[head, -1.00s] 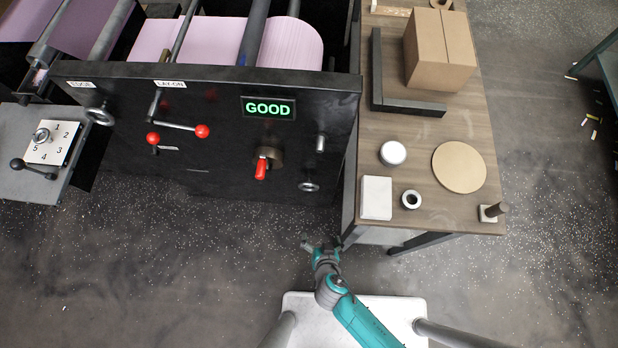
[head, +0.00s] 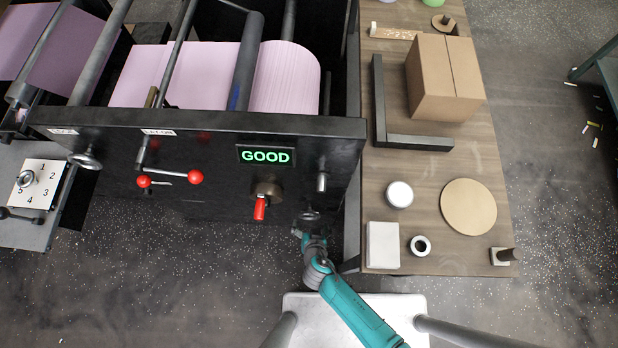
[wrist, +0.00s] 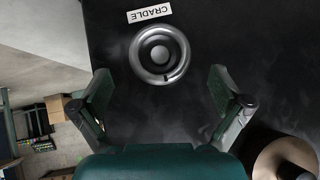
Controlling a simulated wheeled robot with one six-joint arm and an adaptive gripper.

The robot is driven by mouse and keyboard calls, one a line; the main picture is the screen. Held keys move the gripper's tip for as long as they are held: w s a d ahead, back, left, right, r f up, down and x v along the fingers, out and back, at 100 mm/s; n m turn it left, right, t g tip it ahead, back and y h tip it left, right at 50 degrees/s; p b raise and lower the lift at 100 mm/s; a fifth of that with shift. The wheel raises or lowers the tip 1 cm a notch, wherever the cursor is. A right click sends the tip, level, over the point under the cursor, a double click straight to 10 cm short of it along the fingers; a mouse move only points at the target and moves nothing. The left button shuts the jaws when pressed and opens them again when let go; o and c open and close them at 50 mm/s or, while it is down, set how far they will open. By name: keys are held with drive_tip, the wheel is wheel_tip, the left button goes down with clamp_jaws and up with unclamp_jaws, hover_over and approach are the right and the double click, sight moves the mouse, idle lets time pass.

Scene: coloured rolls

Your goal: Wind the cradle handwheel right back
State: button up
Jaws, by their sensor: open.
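The cradle handwheel (wrist: 159,55) is a small round metal wheel on the dark machine panel, under a white label reading CRADLE (wrist: 150,13) that appears upside down in the wrist view. In the head view the handwheel (head: 309,215) is at the panel's lower right. My gripper (wrist: 162,88) is open and empty, its two fingers spread on either side and short of the wheel in the wrist picture. In the head view my gripper (head: 299,233) is just below the wheel and partly overlaps it. Contact does not show.
A red-handled knob (head: 260,207) is left of the wheel, under a green GOOD display (head: 266,156). A metal peg (head: 322,181) sticks out above the wheel. A wooden table (head: 440,175) with a carton (head: 443,78) stands close on the right.

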sight(308, 218)
drive_tip(key=shift+x, duration=2.9)
drive_tip(key=c, duration=1)
drive_tip(key=shift+c, duration=0.2)
drive_tip(key=shift+r, duration=0.1)
drive_tip(key=n+h, duration=0.1)
drive_tip(key=h, duration=0.1)
drive_tip(key=n+h, duration=0.1)
drive_tip(key=h, duration=0.1)
drive_tip(key=shift+a+n+h, duration=0.15)
drive_tip(key=shift+n+h, duration=0.15)
drive_tip(key=n+h, duration=0.1)
drive_tip(key=h, duration=0.1)
drive_tip(key=n+h, duration=0.1)
drive_tip(key=h, duration=0.1)
drive_tip(key=shift+n+t+h, duration=0.3)
drive_tip(key=o, duration=1)
